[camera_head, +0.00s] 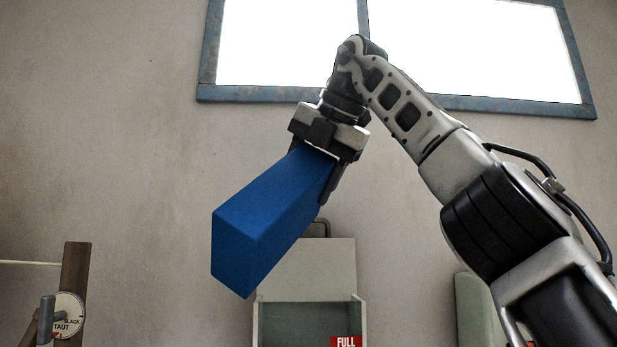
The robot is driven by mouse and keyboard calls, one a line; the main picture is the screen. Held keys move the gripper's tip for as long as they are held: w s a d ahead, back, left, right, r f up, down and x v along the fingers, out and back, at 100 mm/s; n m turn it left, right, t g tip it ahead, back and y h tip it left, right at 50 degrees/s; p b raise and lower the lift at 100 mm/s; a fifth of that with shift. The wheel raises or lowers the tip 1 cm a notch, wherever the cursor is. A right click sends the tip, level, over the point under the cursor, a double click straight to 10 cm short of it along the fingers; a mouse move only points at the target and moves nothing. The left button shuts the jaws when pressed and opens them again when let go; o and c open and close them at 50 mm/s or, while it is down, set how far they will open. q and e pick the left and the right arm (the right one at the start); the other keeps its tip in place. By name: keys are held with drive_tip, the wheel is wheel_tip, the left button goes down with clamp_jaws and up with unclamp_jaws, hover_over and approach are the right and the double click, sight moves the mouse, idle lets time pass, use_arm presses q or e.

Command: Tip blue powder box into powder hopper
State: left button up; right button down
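My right gripper (322,168) is shut on the blue powder box (262,222). It holds the box up in the air, tilted, with the box's far end pointing down and to the left. One finger shows along the box's right side; the other is mostly hidden. A pale open-fronted container, which looks like the powder hopper (305,270), stands below and a little right of the box, with a red "FULL" label (346,342) at its lower right. The box overlaps the container's upper left in the picture; I cannot tell the depth between them. No powder is visible. My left gripper is out of view.
A wooden post (75,280) with a round dial (68,315) marked "TAUT" and "SLACK" stands at the lower left. A pale rounded object (474,310) is partly behind my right arm. A blue-framed window (290,50) is in the wall behind. The left side of the air is clear.

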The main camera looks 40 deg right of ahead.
sight(311, 215)
drive_tip(key=shift+d, duration=0.1)
drive_tip(key=shift+d+f+y, duration=0.2)
drive_tip(key=shift+f+y, duration=0.2)
drive_tip(key=shift+f+m, duration=0.15)
drive_tip(key=shift+m, duration=0.15)
idle(0.7)
drive_tip(key=shift+w+d+f+g+y, duration=0.1)
drive_tip(key=shift+d+f+g+y, duration=0.15)
drive_tip(key=shift+f+y, duration=0.25)
drive_tip(key=shift+f, duration=0.15)
idle(0.9)
drive_tip(key=shift+w+d+f+m+y+b, duration=0.1)
drive_tip(key=shift+f+m+y+b, duration=0.2)
drive_tip(key=shift+f+y+b, duration=0.1)
drive_tip(key=shift+d+f, duration=0.1)
drive_tip(key=shift+f, duration=0.15)
idle(1.0)
drive_tip(key=shift+d+f+g+y+b, duration=0.15)
drive_tip(key=shift+f+g+y+b, duration=0.15)
drive_tip(key=shift+f+y, duration=0.25)
